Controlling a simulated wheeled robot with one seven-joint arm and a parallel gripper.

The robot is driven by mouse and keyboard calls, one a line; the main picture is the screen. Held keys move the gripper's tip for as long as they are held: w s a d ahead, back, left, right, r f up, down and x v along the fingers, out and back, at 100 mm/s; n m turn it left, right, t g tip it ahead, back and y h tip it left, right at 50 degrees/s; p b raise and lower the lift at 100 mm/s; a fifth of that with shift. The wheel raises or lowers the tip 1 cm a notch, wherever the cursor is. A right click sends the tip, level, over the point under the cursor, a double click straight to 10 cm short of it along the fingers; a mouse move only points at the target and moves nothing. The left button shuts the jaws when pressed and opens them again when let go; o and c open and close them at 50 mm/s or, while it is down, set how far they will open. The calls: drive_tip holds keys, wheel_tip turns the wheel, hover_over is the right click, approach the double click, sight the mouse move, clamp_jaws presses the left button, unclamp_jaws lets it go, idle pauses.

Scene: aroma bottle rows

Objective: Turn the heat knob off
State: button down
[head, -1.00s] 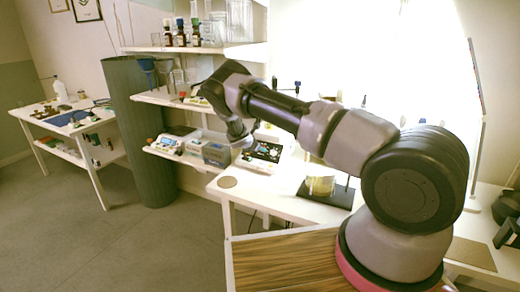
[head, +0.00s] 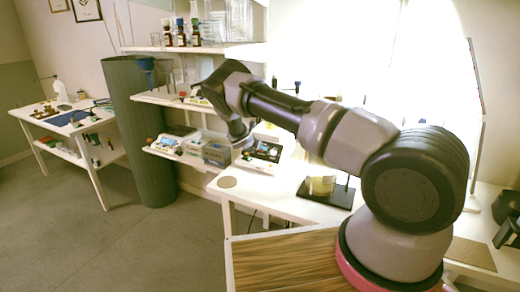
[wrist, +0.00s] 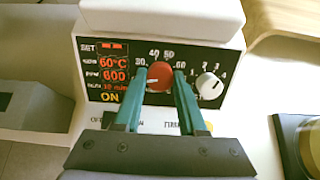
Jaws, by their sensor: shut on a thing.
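A white device with a black control panel (wrist: 112,50) fills the middle of the wrist view. Its display reads 60°C, 600, 10 min and ON in red and orange. The red knob (wrist: 158,79) sits on the panel under a scale with numbers such as 40, 50 and 60. My gripper (wrist: 159,76) is shut on the red knob, one green finger on each side. A white knob (wrist: 209,86) with a small-number scale is just right of the fingers. In the head view my gripper end (head: 240,140) is in front of the device (head: 265,151), and the knob is hidden.
In the head view, other devices (head: 190,146) stand left of my gripper on the shelf. Brown bottles (head: 181,35) stand on the shelf above. A black stand (head: 325,192) is on the table.

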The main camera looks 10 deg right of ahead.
drive_tip(key=c, duration=0.8)
unclamp_jaws()
drive_tip(key=shift+o, duration=0.2)
drive_tip(key=v, duration=1.1)
